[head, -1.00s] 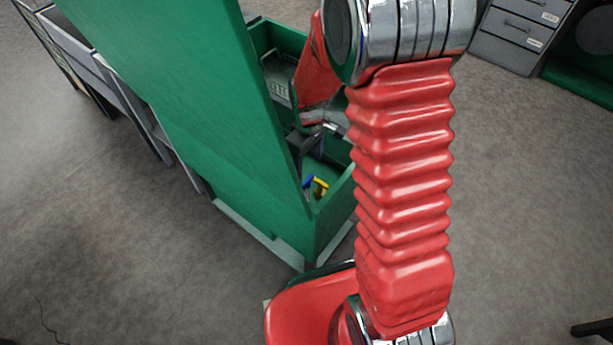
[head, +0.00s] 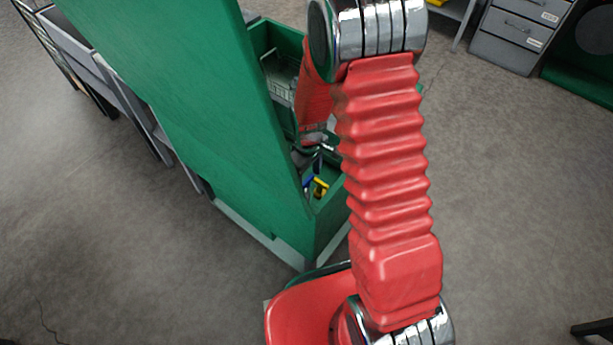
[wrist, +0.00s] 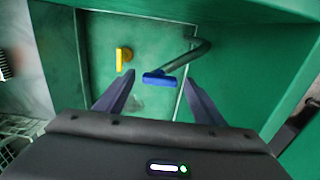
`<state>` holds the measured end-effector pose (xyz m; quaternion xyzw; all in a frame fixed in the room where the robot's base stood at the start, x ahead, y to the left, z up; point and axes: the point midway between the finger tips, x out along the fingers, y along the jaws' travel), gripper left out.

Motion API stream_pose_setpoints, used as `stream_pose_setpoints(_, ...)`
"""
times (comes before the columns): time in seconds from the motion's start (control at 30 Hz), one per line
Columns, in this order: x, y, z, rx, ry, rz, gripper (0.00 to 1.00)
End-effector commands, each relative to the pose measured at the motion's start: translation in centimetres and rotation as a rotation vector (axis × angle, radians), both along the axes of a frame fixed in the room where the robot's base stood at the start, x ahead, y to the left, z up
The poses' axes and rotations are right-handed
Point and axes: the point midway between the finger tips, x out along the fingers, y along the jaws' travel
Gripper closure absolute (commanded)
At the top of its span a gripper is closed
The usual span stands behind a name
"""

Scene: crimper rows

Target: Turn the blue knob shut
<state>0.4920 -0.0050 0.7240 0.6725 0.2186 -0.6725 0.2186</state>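The blue knob (wrist: 160,79) is a short bar at the end of a dark curved pipe, in front of the green back panel in the wrist view. In the head view a small bit of the blue knob (head: 307,183) shows beside a yellow handle, partly hidden by the cabinet edge. My gripper (wrist: 158,85) is open and empty. Its two dark fingers point toward the panel, one on each side of the blue knob, which lies between and ahead of the tips. In the head view my gripper is mostly hidden by the arm and the green cabinet wall.
A yellow handle (wrist: 124,59) is on the panel left of the blue knob. The green cabinet (head: 190,130) encloses the space, its walls close around my gripper. A wire basket (wrist: 18,135) shows at lower left in the wrist view. Grey drawers (head: 520,35) stand far right.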

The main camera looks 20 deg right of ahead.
Motion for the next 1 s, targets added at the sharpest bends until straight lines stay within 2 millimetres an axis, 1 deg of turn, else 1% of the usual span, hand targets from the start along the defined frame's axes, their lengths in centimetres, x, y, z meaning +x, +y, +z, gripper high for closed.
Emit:
stream_pose_setpoints(0.03, -0.01, 0.01, 0.01, 0.0, 0.0, 0.0, 0.4)
stream_pose_setpoints(0.07, -0.01, 0.01, 0.01, 0.0, 0.0, 0.0, 0.42)
stream_pose_setpoints(0.57, -0.03, 0.05, 0.02, 0.0, 0.001, 0.001, 0.78)
stream_pose_setpoints(0.6, -0.03, 0.57, 0.02, 0.0, 0.001, 0.002, 0.78)
stream_pose_setpoints(0.83, -0.09, 0.19, 0.01, 0.001, 0.002, -0.014, 0.79)
stream_pose_setpoints(1.0, -0.14, 0.16, 0.0, 0.001, 0.003, -0.06, 0.79)
